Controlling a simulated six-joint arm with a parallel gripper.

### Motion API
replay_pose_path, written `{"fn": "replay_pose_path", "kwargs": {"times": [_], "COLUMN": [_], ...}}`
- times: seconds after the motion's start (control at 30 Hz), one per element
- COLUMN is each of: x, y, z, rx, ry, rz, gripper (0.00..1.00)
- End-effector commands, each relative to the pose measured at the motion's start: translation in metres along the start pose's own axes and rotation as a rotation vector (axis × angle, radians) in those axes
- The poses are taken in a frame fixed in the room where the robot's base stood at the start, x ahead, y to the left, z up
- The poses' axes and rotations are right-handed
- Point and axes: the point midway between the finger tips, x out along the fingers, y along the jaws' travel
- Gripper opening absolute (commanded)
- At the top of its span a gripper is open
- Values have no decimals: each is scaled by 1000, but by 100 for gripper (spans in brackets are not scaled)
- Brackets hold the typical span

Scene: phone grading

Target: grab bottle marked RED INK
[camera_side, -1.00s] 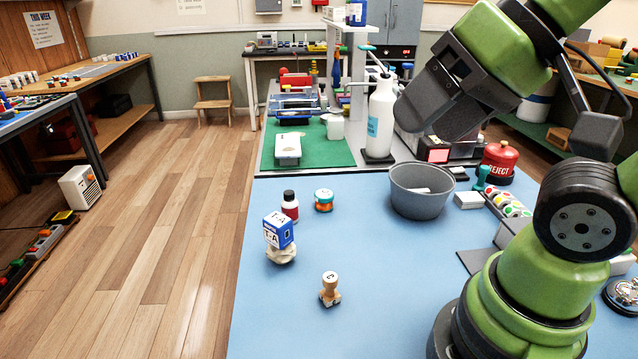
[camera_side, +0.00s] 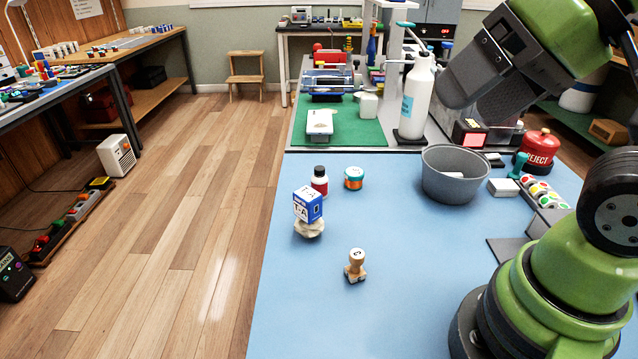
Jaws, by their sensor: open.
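A small bottle (camera_side: 320,183) with a black cap and a red and white body stands upright on the blue mat. Its lettering is too small to read. A blue and white box marked T-A (camera_side: 308,204) stands just in front of it and to its left, on a crumpled pale lump (camera_side: 309,228). My gripper (camera_side: 462,88) is up at the right, above the table and well apart from the bottle. Its jaws are open with nothing seen between them.
A teal and orange jar (camera_side: 354,178) stands right of the bottle. The blue mat (camera_side: 400,310) is clear in front.

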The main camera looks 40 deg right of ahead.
Motion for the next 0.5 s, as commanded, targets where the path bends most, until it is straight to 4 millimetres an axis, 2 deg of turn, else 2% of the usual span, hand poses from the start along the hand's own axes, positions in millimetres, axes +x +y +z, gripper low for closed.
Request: {"fn": "replay_pose_path", "kwargs": {"times": [0.27,0.37,0.5], "x": [1,6,24], "y": [-1,-3,-8], "z": [-3,-14,-49], "rx": [-4,-23,-85], "ry": [-2,-12,-37], "rz": [2,12,37], "gripper": [69,69,69]}}
